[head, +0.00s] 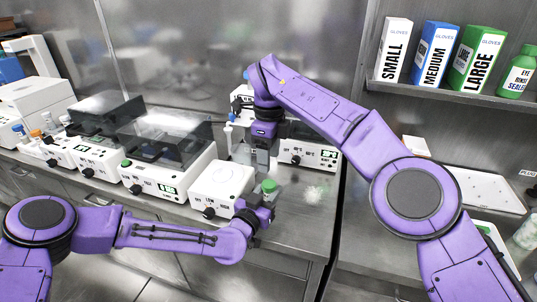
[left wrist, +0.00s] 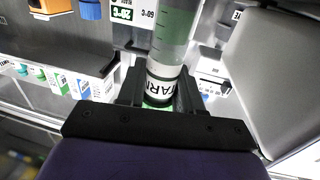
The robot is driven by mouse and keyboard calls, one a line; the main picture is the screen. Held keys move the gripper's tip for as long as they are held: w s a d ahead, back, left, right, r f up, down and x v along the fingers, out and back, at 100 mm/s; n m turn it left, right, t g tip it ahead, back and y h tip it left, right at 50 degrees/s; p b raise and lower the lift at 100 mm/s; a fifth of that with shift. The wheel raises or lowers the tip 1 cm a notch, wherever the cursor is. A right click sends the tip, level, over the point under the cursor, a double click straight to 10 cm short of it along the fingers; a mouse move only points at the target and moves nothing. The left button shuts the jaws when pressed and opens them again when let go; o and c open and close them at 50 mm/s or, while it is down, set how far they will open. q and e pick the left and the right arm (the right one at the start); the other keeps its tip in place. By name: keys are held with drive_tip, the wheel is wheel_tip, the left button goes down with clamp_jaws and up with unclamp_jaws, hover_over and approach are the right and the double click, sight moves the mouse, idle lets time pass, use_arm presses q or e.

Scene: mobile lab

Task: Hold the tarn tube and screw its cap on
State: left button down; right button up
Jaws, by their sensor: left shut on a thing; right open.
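The tarn tube (left wrist: 172,40) is a clear tube with a label reading TARN, partly covered in the left wrist view. My left gripper (head: 263,208) is shut on the tube above the front of the counter; its fingers (left wrist: 160,95) also close around the tube in the left wrist view. A green cap (head: 268,186) shows at the tube's upper end in the head view. I cannot tell how tightly it sits. My right gripper (head: 262,165) points down, open, just above and slightly left of the cap, apart from it.
A white boxy device (head: 222,185) stands just left of the tube. Devices with dark lids (head: 160,135) line the counter further left. Another white device (head: 310,155) is behind. Glove boxes (head: 435,55) stand on the shelf.

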sight(269, 183)
drive_tip(key=shift+n, duration=0.3)
drive_tip(key=shift+f, duration=0.1)
wheel_tip(269, 183, down, 8)
drive_tip(key=shift+r, duration=0.1)
idle(0.4)
drive_tip(key=c, duration=1.1)
drive_tip(key=m, duration=0.6)
drive_tip(key=o, duration=1.2)
drive_tip(key=shift+c, duration=0.2)
